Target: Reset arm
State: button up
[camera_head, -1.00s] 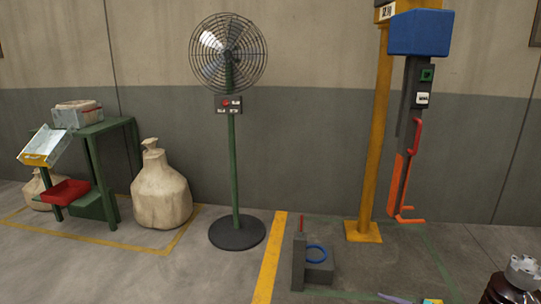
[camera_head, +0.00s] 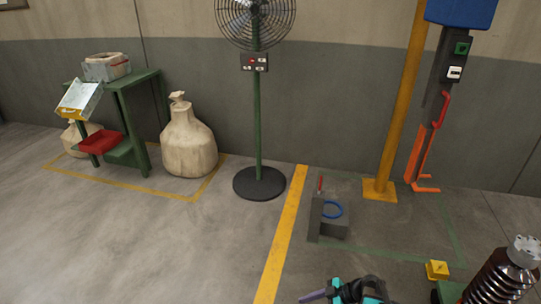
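Part of my arm (camera_head: 352,291) shows at the bottom edge of the head view, right of the yellow floor line, with dark and teal parts. Its fingertips cannot be made out, so I cannot tell whether the gripper is open or shut. No held object can be made out.
A yellow block (camera_head: 437,270) and a brown ribbed insulator (camera_head: 500,278) are at lower right. A fan (camera_head: 257,120), a sack (camera_head: 188,142) and a green table (camera_head: 125,88) stand along the wall. The left floor is clear.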

jog(key=s+a+f+m+g+h+p, duration=0.1)
jog(key=s+a+m+g+h+p, duration=0.15)
jog(key=s, duration=0.55)
jog(key=s+a+f+m+g+h+p, duration=0.1)
jog(key=s+a+g+h+p, duration=0.15)
jog(key=s, duration=0.55)
jog(key=s+d+f+m+h+p, duration=0.1)
jog(key=s+d+m+h, duration=0.1)
jog(key=d+m, duration=0.2)
jog(key=s+d+f+m+g+h, duration=0.1)
jog(key=s+d+m+h, duration=0.2)
jog(key=d+m, duration=0.2)
jog(key=shift+d+f+m+h+p, duration=0.2)
jog(key=shift+m+h+p, duration=0.15)
jog(key=shift+m, duration=1.2)
